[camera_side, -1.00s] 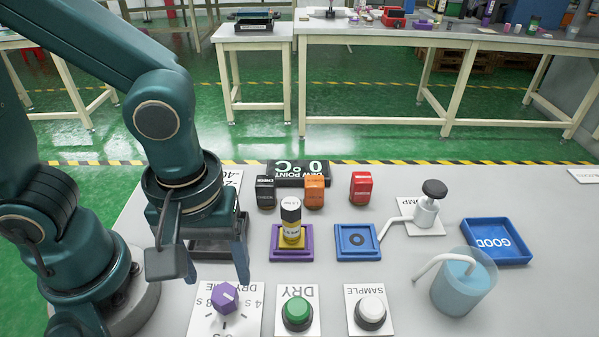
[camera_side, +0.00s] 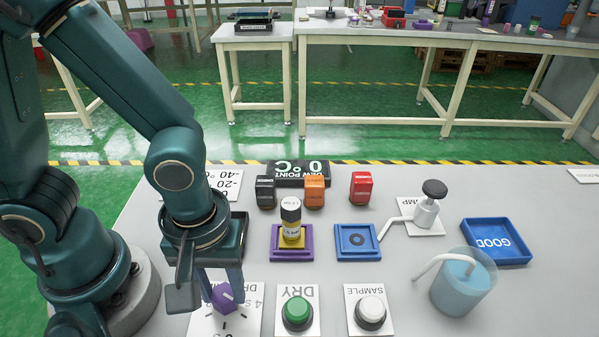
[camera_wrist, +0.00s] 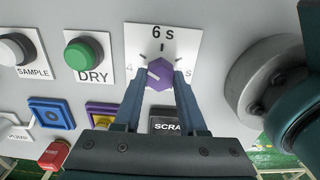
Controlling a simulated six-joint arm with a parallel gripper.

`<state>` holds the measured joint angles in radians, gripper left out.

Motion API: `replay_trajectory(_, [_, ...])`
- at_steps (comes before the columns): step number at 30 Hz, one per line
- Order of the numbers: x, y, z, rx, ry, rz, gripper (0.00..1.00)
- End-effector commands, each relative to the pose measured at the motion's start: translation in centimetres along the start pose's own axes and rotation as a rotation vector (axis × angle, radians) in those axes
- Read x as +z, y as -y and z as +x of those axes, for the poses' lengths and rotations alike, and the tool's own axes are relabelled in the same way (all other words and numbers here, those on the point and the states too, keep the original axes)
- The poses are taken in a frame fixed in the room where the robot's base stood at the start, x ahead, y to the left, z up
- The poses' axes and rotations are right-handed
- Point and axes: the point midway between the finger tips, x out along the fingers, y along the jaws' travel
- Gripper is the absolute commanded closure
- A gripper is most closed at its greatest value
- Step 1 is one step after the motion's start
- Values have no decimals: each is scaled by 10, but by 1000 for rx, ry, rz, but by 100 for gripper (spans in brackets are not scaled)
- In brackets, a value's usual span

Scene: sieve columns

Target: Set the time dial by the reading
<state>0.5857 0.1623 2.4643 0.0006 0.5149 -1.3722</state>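The time dial is a purple knob (camera_side: 223,297) on a white plate at the front left; it also shows in the wrist view (camera_wrist: 160,76). Its white mark points left in the wrist view, roughly toward the "4 s" label. "6 s" stands above the knob there. My gripper (camera_wrist: 160,78) is down at the dial, its fingers open on either side of the knob. It also shows in the side view (camera_side: 222,294). I cannot make out finger contact. The dew point display (camera_side: 300,172) reads 0°C. A white card (camera_side: 215,184) with -20 and -40 is partly hidden by my arm.
Right of the dial are a green DRY button (camera_side: 297,312) and a white SAMPLE button (camera_side: 370,311).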

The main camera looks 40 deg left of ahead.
Motion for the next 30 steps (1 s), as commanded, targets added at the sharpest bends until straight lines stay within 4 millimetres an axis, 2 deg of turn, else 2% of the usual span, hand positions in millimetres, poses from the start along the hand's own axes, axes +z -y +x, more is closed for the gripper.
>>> replay_trajectory(2, [0, 0, 0, 1, 0, 0, 100])
replay_trajectory(14, [0, 0, 0, 1, 0, 68, 100])
replay_trajectory(20, [0, 0, 0, 1, 0, 201, 100])
replay_trajectory(30, [0, 0, 0, 1, 1, 518, 100])
